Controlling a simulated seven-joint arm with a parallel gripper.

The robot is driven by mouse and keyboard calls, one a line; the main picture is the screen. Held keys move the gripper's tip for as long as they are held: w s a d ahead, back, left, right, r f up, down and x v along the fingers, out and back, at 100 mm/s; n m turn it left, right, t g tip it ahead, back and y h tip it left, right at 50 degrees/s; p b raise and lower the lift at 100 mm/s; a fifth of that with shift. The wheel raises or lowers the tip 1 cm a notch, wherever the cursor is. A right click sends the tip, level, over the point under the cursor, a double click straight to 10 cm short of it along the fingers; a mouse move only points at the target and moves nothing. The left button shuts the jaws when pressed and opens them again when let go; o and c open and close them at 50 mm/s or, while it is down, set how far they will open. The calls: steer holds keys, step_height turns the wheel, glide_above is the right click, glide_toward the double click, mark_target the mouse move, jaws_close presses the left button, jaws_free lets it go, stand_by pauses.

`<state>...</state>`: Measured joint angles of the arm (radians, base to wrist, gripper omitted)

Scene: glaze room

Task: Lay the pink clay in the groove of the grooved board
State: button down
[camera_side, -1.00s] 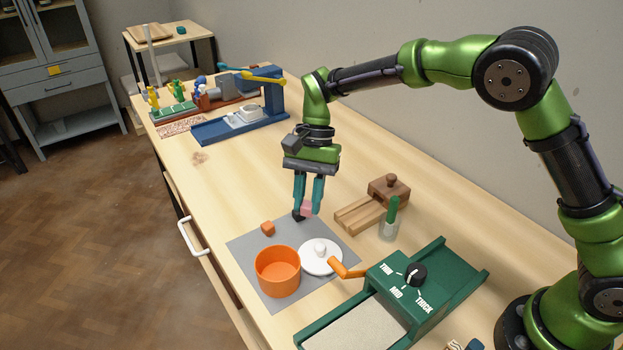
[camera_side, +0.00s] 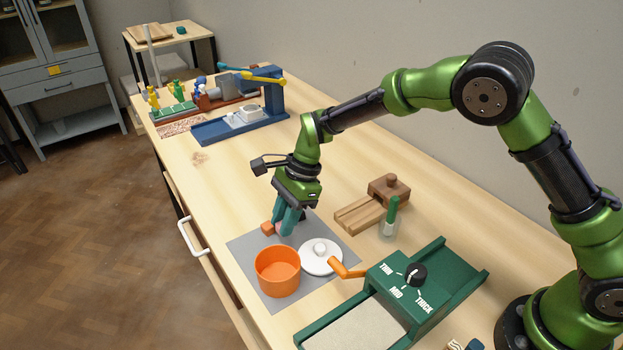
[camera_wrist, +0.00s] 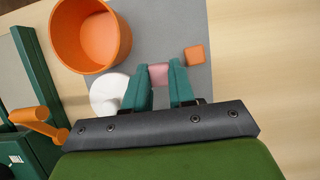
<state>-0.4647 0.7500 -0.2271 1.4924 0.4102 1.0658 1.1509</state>
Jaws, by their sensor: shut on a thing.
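My gripper (camera_side: 284,226) has teal fingers shut on the pink clay (camera_wrist: 158,73), a small block that shows between the fingertips in the wrist view. In the side view the fingers mostly hide the clay. The gripper is tilted and low over the grey mat (camera_side: 247,246), just right of a small orange cube (camera_side: 267,229). The grooved board (camera_side: 358,214) is pale wood with a darker knobbed block (camera_side: 389,189) at its back end. It lies to the right of my gripper, apart from it.
On the mat stand an open orange pot (camera_side: 278,272) and a round white lid (camera_side: 320,258). A green-handled tool in a clear cup (camera_side: 388,228) stands beside the board. A green slab roller (camera_side: 405,290) with an orange crank is in front. A blue press (camera_side: 240,125) is far back.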

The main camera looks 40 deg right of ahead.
steer(key=shift+f, duration=1.65)
steer(key=shift+f, duration=0.15)
steer(key=c, duration=1.2)
jaws_free()
